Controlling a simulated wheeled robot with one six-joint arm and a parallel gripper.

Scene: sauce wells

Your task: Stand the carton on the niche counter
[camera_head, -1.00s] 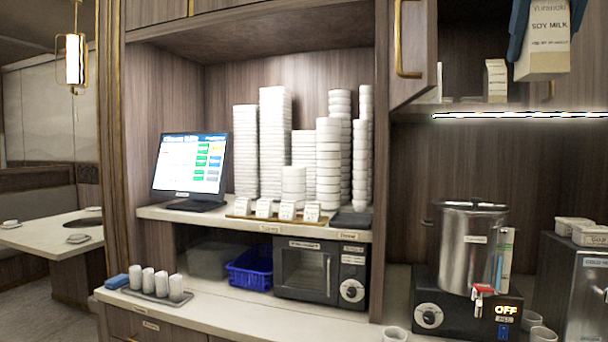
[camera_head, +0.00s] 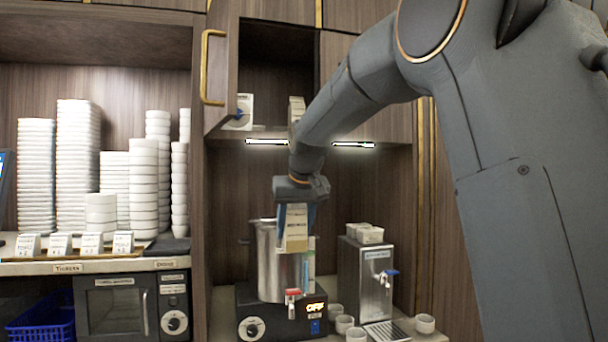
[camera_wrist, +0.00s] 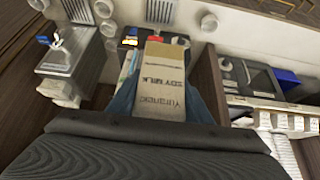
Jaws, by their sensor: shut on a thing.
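The beige soy milk carton (camera_head: 297,230) hangs below my gripper (camera_head: 298,206), which points down and is shut on it. The carton looks upright in the head view, in front of the steel urn, and hides part of it. In the wrist view the carton (camera_wrist: 162,80) sits between the two blue fingers (camera_wrist: 160,102), its lettering upside down. The niche counter (camera_head: 222,312) runs below the urn and dispenser. I cannot tell from the head view how far the carton is above it.
The steel urn (camera_head: 268,262) stands on a black heater with a red tap. A steel dispenser (camera_head: 366,285) and several white cups (camera_head: 424,323) stand to its right. An open cabinet door (camera_head: 222,70) hangs above left. Bowl stacks (camera_head: 78,165) fill the left shelf.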

